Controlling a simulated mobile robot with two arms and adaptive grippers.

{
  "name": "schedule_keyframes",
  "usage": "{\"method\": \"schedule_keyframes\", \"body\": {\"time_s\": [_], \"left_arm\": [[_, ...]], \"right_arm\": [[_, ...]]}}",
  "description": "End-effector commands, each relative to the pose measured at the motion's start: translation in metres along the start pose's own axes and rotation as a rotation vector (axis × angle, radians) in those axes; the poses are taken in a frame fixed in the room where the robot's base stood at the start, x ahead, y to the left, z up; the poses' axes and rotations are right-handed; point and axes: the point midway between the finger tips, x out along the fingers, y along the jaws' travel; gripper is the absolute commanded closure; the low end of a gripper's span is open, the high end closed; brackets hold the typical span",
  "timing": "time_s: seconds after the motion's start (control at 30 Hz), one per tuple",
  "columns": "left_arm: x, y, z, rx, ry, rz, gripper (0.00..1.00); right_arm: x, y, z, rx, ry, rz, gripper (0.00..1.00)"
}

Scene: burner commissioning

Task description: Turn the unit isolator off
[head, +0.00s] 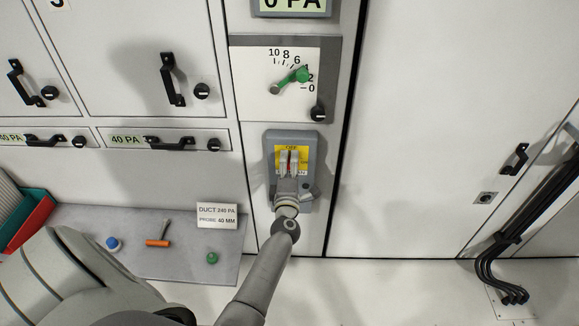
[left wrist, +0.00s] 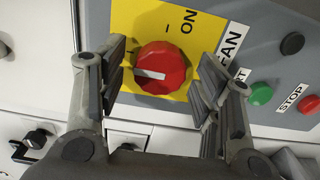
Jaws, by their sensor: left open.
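The isolator is a grey box (head: 311,140) with a yellow plate, low on the panel in the head view. My left gripper (head: 290,163) is in front of it and hides most of its knob. In the left wrist view the red round knob (left wrist: 161,70) sits on the yellow plate (left wrist: 140,20). The knob's white bar points to the picture's left; the ON label (left wrist: 184,22) is above right of the knob. My left gripper is open, its fingers on either side of the knob with gaps visible. My right gripper is not in view.
Green START (left wrist: 261,93) and red STOP (left wrist: 309,104) buttons are near the right finger. A dial with a green lever (head: 293,79) is above the isolator. A grey shelf (head: 190,258) at lower left holds small items and a card (head: 217,215). Black cables (head: 525,215) run at right.

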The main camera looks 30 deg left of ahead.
Motion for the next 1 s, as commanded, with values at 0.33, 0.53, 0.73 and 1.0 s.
{"method": "schedule_keyframes", "body": {"time_s": [0.33,0.53,0.73,1.0], "left_arm": [[0.001,0.004,0.000,0.143,-0.001,0.001,0.40],[0.000,0.005,0.000,0.391,-0.001,0.001,0.40],[0.000,0.005,0.001,0.631,-0.001,0.002,0.40],[0.000,0.005,0.002,0.926,0.000,0.002,0.40]], "right_arm": [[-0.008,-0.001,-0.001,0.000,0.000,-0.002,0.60],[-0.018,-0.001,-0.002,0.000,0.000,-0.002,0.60],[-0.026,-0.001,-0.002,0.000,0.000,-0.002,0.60],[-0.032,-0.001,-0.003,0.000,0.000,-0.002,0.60]]}}
